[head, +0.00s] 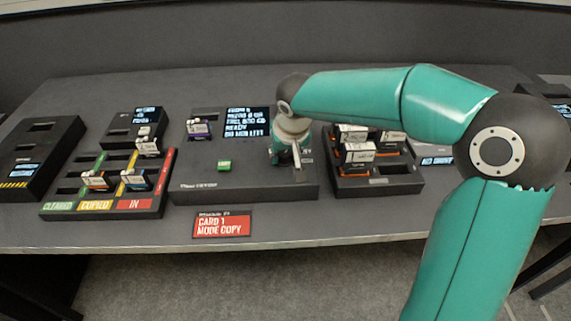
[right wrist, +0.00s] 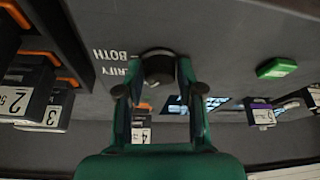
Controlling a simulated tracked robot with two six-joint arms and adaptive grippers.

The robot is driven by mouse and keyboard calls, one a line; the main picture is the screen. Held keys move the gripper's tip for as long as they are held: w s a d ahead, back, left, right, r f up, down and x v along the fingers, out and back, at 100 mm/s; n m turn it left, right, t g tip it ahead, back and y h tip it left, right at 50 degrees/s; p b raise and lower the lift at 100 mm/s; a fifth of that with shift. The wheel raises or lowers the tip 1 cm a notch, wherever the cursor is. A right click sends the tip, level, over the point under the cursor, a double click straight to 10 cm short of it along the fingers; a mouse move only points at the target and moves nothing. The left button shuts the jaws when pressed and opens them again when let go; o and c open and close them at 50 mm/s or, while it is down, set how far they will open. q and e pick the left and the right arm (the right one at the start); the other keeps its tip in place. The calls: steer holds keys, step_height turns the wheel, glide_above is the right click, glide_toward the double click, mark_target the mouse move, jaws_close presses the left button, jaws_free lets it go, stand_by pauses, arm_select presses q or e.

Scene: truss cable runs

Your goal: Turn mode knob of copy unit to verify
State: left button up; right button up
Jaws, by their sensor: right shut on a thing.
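The copy unit (head: 245,183) is a dark box in the middle of the table, with a lit text screen (head: 248,121) and a green button (head: 224,165). My right gripper (head: 292,160) comes down on its right part and hides the mode knob in the head view. In the right wrist view the dark round mode knob (right wrist: 158,68) sits between the fingertips of my right gripper (right wrist: 153,82), which is shut on it. Upside-down lettering beside it reads BOTH, and a word ending in RIFY is partly covered. The knob's pointer cannot be made out. My left gripper is not in view.
A tray (head: 105,208) marked CLEARED, COPIED and IN holds several cards on the left. A rack (head: 380,183) with several cards stands close right of the unit. A red sign (head: 222,225) in front reads CARD 1 MODE COPY. A purple-edged card (head: 199,128) stands in the unit.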

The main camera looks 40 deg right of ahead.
steer(key=shift+m+h+b, duration=0.4)
steer(key=shift+m+b, duration=0.35)
steer(key=shift+m, duration=0.25)
steer(key=o, duration=1.2)
steer(key=shift+c, duration=0.2)
steer(key=v, duration=1.2)
steer(key=shift+w, duration=0.25)
steer(key=shift+r, duration=0.1)
steer(key=shift+r, duration=0.1)
